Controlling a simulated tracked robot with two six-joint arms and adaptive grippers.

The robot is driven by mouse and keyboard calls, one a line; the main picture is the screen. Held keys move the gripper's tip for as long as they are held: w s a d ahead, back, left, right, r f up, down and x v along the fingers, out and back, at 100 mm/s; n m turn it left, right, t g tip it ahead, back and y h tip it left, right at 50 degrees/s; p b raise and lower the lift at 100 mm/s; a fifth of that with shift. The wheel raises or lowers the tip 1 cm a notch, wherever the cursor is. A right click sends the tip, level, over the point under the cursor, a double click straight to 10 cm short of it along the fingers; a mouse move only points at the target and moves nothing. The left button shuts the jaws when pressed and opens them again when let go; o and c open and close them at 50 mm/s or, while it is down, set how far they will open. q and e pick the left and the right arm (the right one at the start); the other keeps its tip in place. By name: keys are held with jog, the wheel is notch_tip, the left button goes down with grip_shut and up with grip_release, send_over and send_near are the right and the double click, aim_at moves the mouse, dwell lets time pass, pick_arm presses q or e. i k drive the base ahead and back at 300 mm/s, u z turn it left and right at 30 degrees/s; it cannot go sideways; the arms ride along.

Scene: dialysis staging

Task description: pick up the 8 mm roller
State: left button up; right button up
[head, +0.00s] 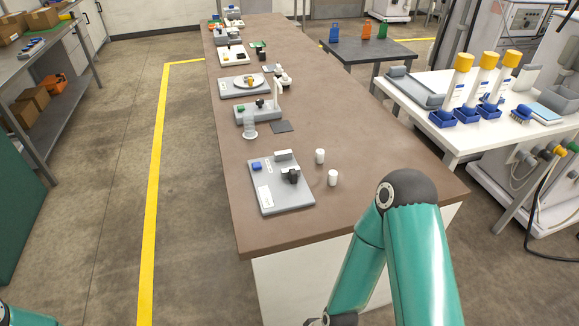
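Two small white cylinders stand upright on the brown bench top (366,150), to the right of a grey fixture board. The farther cylinder (320,156) and the nearer cylinder (332,178) look alike. No size marking is readable, so I cannot tell which is the 8 mm roller. The grey board (292,202) carries a dark clamp-like part (291,175), a blue piece (257,166) and a white label. My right arm rises at the lower right, its visible links apart from the cylinders; its gripper is not visible. Only a bit of my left arm shows at the bottom left corner.
Farther along the bench stand more grey fixtures (258,112), a clear cup (250,128) and a dark square pad (282,126). A white table (455,135) at right holds yellow-capped bottles (481,82) in blue holders. The bench front near the cylinders is clear.

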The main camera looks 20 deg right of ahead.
aim_at(320, 154)
jog(key=z, duration=0.8)
jog(key=i, duration=0.15)
jog(key=u, duration=2.3)
jog(key=k, duration=0.55)
jog(key=z, duration=0.9)
jog(key=k, duration=0.75)
jog(key=z, duration=1.2)
jog(key=i, duration=1.45)
jog(key=u, duration=0.45)
